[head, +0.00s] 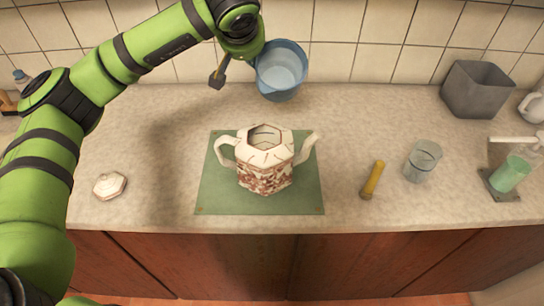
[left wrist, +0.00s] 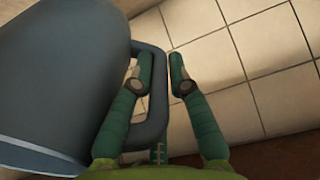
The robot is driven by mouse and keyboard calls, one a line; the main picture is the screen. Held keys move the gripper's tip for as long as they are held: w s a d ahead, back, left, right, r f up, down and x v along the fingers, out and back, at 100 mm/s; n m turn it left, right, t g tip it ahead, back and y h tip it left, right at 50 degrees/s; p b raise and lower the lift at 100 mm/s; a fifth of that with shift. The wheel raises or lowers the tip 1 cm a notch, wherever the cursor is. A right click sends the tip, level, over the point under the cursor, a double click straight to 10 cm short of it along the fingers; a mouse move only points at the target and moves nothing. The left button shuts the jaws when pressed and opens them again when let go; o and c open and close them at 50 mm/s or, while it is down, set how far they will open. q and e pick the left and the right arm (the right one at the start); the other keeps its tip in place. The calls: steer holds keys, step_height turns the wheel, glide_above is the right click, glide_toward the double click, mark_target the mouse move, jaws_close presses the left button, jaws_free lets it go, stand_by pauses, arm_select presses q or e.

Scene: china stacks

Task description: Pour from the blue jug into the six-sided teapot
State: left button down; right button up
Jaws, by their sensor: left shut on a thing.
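The blue jug (head: 281,70) is in the air at the back of the counter, in front of the tiled wall; I look into its open top, and what it holds is unclear. My left gripper (left wrist: 163,72) is shut on the jug's handle (left wrist: 152,125), with one finger through the loop; the jug's side (left wrist: 65,75) fills the left of the left wrist view. The six-sided teapot (head: 265,165), white with red-brown pattern, stands upright and open below the jug, spout to the right, handle to the left. My right gripper is not in view.
The teapot stands on a green mat (head: 213,198). A white lid (head: 109,185) lies to the left. To the right are a yellow-handled object (head: 373,180), a clear glass (head: 422,162), a grey bin (head: 477,90) and a green cup (head: 511,174) on a dark base.

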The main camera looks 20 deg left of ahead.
arm_select(q)
steer(key=shift+d+r, duration=0.15)
steer(key=shift+r, duration=0.15)
stand_by(0.5)
steer(key=shift+b, duration=0.4)
stand_by(0.4)
steer(key=shift+f+t+b, duration=0.1)
steer(key=shift+t+b, duration=0.4)
steer(key=shift+b, duration=0.55)
steer(key=shift+r, duration=0.2)
steer(key=shift+f, duration=0.1)
steer(key=shift+s+d+t+y+b, duration=0.1)
steer(key=shift+t+y+b, duration=0.3)
steer(key=shift+b, duration=0.9)
steer(key=shift+t, duration=0.3)
